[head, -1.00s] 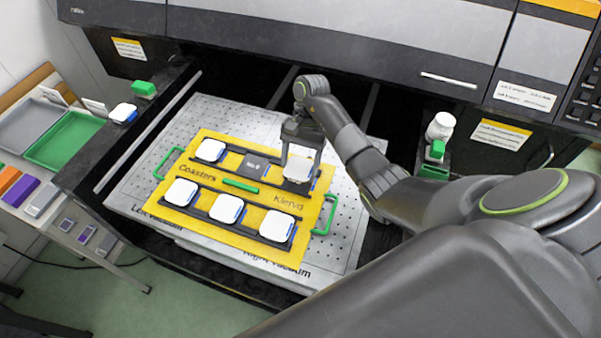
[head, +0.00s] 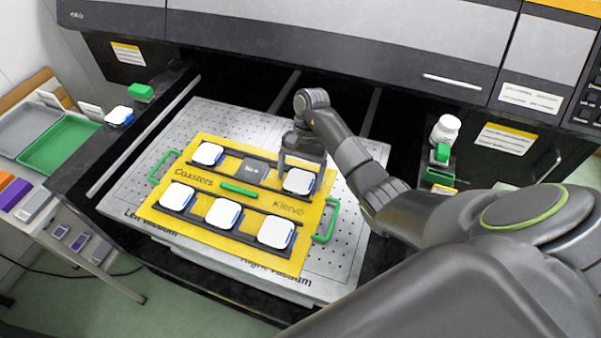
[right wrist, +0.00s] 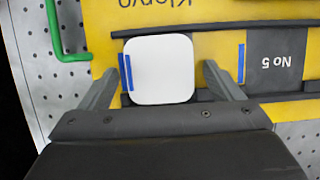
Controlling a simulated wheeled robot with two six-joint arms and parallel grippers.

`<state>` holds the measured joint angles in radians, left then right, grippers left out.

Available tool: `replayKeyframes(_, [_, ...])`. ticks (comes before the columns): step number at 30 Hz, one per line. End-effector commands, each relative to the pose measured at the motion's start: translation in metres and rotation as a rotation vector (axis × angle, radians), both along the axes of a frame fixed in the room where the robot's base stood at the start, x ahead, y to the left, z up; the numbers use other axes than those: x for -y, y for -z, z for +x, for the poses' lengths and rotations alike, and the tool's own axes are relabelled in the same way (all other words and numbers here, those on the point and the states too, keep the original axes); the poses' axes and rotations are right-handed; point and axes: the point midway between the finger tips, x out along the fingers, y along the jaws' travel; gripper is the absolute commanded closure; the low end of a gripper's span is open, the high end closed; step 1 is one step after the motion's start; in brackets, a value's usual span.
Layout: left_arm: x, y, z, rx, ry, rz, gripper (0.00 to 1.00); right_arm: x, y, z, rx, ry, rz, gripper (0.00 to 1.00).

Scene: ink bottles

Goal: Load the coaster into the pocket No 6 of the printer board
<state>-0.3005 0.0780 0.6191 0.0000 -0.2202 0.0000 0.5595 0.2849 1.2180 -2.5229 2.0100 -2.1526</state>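A white rounded-square coaster (head: 299,181) lies at the far right pocket of the yellow printer board (head: 262,205), beside the empty pocket marked No 5 (head: 255,170). It also shows in the right wrist view (right wrist: 160,70), with blue strips at its left edge. The pocket's own number is hidden, and I cannot tell if the coaster sits fully flat. My right gripper (head: 302,160) is open just behind and above it. In the right wrist view its fingers (right wrist: 165,85) stand either side of the coaster, with a clear gap on the right. My left gripper is not in view.
White coasters lie in the other board pockets, such as the front left one (head: 177,196). A green handle (head: 327,220) stands at the board's right edge. A white bottle (head: 446,129) stands right of the bed. A green tray (head: 58,143) lies far left.

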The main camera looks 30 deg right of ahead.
Motion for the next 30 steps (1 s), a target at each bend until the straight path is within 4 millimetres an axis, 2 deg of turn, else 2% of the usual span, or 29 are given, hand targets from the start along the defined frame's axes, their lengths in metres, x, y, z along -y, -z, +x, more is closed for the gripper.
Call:
replayKeyframes(12, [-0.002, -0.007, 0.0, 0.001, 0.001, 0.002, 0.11, 0.0, -0.006, 0.0, 0.0, 0.0, 0.0, 0.11])
replayKeyframes(30, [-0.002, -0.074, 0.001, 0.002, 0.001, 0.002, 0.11, 0.027, -0.095, 0.024, 0.0, 0.001, -0.001, 0.11])
